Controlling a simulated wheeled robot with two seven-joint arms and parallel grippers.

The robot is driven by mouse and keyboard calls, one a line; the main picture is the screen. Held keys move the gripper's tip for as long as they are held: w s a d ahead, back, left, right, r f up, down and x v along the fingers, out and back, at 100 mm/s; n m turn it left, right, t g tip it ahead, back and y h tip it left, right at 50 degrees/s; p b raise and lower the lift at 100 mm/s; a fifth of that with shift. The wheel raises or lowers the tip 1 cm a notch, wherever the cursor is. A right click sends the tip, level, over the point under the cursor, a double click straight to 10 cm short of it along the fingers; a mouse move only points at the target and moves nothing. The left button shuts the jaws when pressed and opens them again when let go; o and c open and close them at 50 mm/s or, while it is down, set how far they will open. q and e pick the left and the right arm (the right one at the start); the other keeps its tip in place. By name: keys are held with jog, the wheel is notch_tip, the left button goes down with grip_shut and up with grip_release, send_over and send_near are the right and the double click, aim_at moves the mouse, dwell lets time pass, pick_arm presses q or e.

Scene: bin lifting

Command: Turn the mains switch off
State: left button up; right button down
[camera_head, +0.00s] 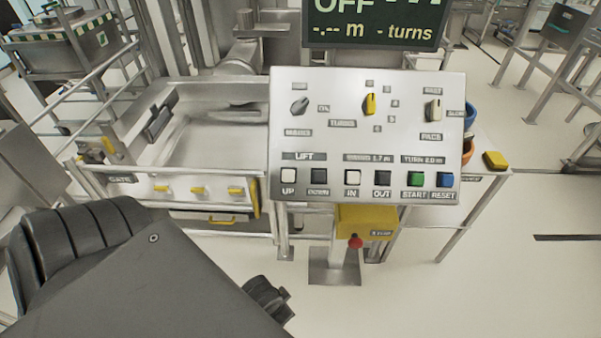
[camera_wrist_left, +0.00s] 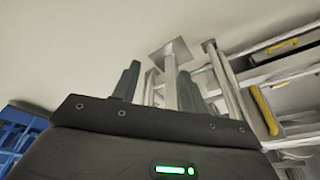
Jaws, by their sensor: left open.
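The mains switch (camera_head: 300,106) is a grey rotary knob at the upper left of the white control panel (camera_head: 390,138), above a blurred label that seems to read MAINS. Its pointer tilts to the upper right; a small mark that may read ON is at its right. The display (camera_head: 375,22) above the panel reads OFF. My left gripper (camera_head: 268,298) is low in the head view, below and left of the panel, partly hidden by my arm. In the left wrist view its fingers (camera_wrist_left: 160,82) are apart with nothing between them. My right gripper is in neither view.
A yellow box with a red emergency button (camera_head: 355,241) hangs under the panel. Panel buttons and two more knobs sit right of and below the switch. A metal bin frame with a yellow-handled gate (camera_head: 165,205) stands left. The floor (camera_head: 500,290) at lower right is clear.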

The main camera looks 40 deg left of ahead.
pick_arm(q)
jog(key=w+a+r+t, duration=0.3)
jog(key=w+a+r, duration=0.2)
jog(key=r, duration=0.3)
jog(key=w+a+r+t+y, duration=0.1)
jog(key=w+a+r+t, duration=0.2)
jog(key=w+a+r, duration=0.3)
jog(key=w+a+r+m+t+y, duration=0.1)
jog(key=w+a+r+t, duration=0.3)
jog(key=r, duration=0.8)
jog(key=shift+w+a, duration=1)
jog(key=shift+w, duration=0.2)
jog(key=m+t, duration=0.3)
jog(key=t, duration=0.2)
send_near(298, 107)
jog(key=w+p, duration=0.1)
jog(key=w, duration=0.2)
jog(key=w+p, duration=0.1)
jog(key=w, duration=0.3)
jog(key=w+a+p, duration=0.1)
jog(key=w, duration=0.2)
jog(key=shift+w+r, duration=0.1)
jog(key=shift+w, duration=0.15)
jog(key=shift+w+a, duration=0.1)
jog(key=shift+w, duration=0.15)
grip_shut()
